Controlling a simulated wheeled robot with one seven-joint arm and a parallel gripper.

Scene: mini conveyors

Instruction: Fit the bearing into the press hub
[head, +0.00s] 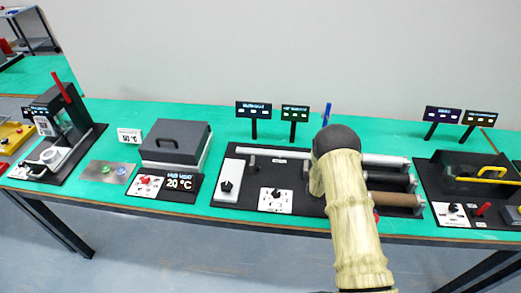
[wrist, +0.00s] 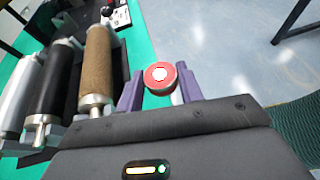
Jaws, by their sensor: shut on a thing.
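In the wrist view, my gripper (wrist: 160,82) has its purple fingers shut on a small round red piece with a pale centre, which looks like the bearing (wrist: 160,75). It is held beside the end of a brown roller, apart from it. A dark machine with a red lever, which looks like the press (head: 62,118), stands at the far left of the bench.
Several small displays stand behind. A black station with a yellow handle (head: 480,170) is at right.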

